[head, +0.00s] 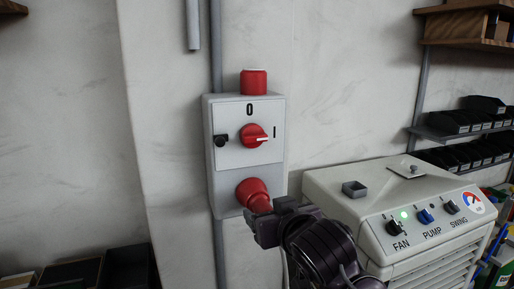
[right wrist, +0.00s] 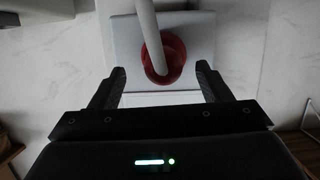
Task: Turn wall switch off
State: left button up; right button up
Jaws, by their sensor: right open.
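The wall switch (head: 221,178) is a pale grey box on the wall with a red rotary knob (head: 254,136). The knob's white mark points right, toward the "I"; the "0" is above it. My right gripper (head: 264,222) is below the knob, in front of the lower red connector (head: 253,193), and partly hides it. In the right wrist view the gripper (right wrist: 161,84) is open and empty. A red round part (right wrist: 164,58) with a pale cable or pipe across it shows beyond the fingers, on a grey box. My left gripper is not in view.
A beige cooler unit (head: 345,180) with "FAN", "PUMP" and "SWING" switches stands at right, close to my right arm. A red fitting (head: 254,82) and a conduit (head: 216,45) are above the switch. Black bins (head: 470,120) are on shelves at right. The wall left of the switch is clear.

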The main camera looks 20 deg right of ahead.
aim_at(257, 140)
notch_tip(257, 140, up, 13)
jog(key=t, duration=0.3)
jog(key=w, duration=0.2)
jog(key=w+p, duration=0.1)
jog(key=w, duration=0.1)
jog(key=w+p, duration=0.1)
jog(key=w, duration=0.2)
jog(key=shift+a+f, duration=0.1)
jog(key=shift+a, duration=0.25)
jog(key=c, duration=1)
